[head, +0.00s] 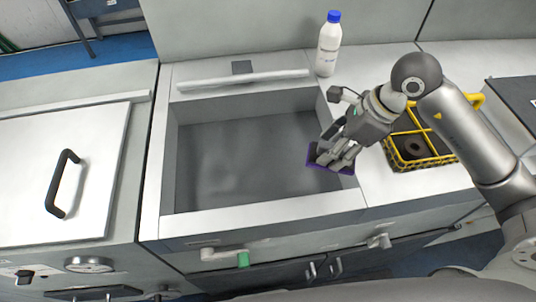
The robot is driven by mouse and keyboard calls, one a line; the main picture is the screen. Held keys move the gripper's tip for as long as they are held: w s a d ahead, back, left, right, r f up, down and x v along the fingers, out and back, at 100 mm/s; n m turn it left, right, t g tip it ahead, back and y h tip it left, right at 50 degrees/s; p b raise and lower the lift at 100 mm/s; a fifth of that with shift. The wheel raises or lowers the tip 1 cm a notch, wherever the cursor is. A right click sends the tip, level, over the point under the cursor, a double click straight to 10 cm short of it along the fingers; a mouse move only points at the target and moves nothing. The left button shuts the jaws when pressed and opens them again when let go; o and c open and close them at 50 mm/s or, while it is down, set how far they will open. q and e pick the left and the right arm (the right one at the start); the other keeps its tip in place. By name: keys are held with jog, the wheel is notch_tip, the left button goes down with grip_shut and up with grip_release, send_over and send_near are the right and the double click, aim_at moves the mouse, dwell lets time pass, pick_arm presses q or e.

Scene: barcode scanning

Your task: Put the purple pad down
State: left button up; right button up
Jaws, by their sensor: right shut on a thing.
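The purple pad (314,158) is a dark purple, flat piece, seen at the right side of the sunken basin. My right gripper (335,156) reaches in from the right and is shut on the pad, partly covering it. The pad is over the basin's right inner edge; I cannot tell whether it touches the basin. My left gripper is not in view.
The grey sunken basin (235,160) is empty otherwise. A white bottle with a blue cap (328,50) stands behind it. A yellow wire basket (408,164) holding dark items sits right of the gripper, partly behind my arm. A lid with a black handle (92,200) lies left.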

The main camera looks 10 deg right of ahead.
jog(key=w+a+f+p, duration=0.1)
jog(key=a+f, duration=0.1)
jog(key=a, duration=0.1)
jog(key=w+a+f, duration=0.2)
jog(key=a+f, duration=0.1)
jog(key=w+a+f+p, duration=0.1)
jog(key=w+a+f, duration=0.1)
jog(key=a, duration=0.1)
jog(key=shift+w+a+f+p, duration=0.25)
jog(key=shift+a+p, duration=0.1)
jog(key=shift+w+a+f, duration=0.1)
jog(key=shift+a+f, duration=0.05)
jog(key=shift+f, duration=0.05)
jog(key=x, duration=0.1)
jog(key=p+x, duration=0.1)
jog(key=x, duration=0.1)
jog(key=shift+f, duration=0.15)
jog(key=shift+d+f, duration=0.2)
jog(key=shift+f, duration=0.2)
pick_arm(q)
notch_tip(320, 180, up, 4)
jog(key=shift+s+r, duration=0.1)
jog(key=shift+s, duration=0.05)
pick_arm(e)
jog(key=shift+f, duration=0.3)
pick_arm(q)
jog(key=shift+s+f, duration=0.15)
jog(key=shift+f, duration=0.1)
pick_arm(e)
jog(key=o, duration=1)
